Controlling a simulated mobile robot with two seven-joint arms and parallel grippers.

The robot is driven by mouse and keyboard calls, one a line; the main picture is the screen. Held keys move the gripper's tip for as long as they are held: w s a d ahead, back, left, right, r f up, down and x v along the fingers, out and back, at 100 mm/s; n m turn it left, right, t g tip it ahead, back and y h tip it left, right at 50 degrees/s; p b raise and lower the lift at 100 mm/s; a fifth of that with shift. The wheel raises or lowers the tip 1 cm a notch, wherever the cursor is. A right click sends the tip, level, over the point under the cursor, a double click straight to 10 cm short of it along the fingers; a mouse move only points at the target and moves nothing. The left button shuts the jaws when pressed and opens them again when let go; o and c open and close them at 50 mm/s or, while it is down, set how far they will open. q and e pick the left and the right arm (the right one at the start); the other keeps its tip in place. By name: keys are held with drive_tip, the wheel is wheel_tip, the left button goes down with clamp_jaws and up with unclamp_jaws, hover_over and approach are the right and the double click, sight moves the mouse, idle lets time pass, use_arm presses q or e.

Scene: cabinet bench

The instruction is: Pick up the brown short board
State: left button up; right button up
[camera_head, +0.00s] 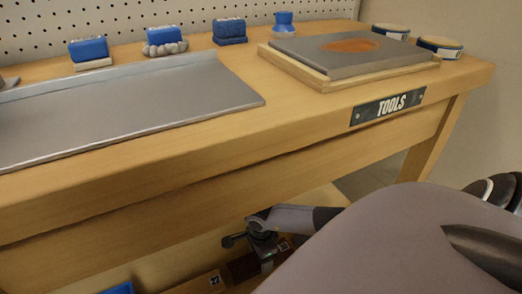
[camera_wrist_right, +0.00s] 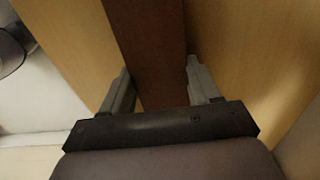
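A dark brown board (camera_wrist_right: 152,45) runs between the two fingers of my right gripper (camera_wrist_right: 158,85) in the right wrist view. The fingers lie along both sides of the board, very close to its edges; whether they press on it is not clear. In the head view my right gripper (camera_head: 262,240) is low, below the bench top, by a dark brown piece (camera_head: 240,268) that is partly hidden by the gripper and my arm. Another brown piece with a small number label (camera_head: 214,280) shows at the bottom edge. My left gripper is out of view.
The wooden bench top (camera_head: 255,125) and its front rail, with a TOOLS plate (camera_head: 388,106), stand above my right gripper. A grey tray (camera_head: 130,98), a grey slab (camera_head: 340,50), blue items and round tins (camera_head: 440,46) sit on it. A blue thing (camera_head: 120,288) shows below.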

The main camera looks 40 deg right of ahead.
drive_tip(key=shift+c, duration=1.4)
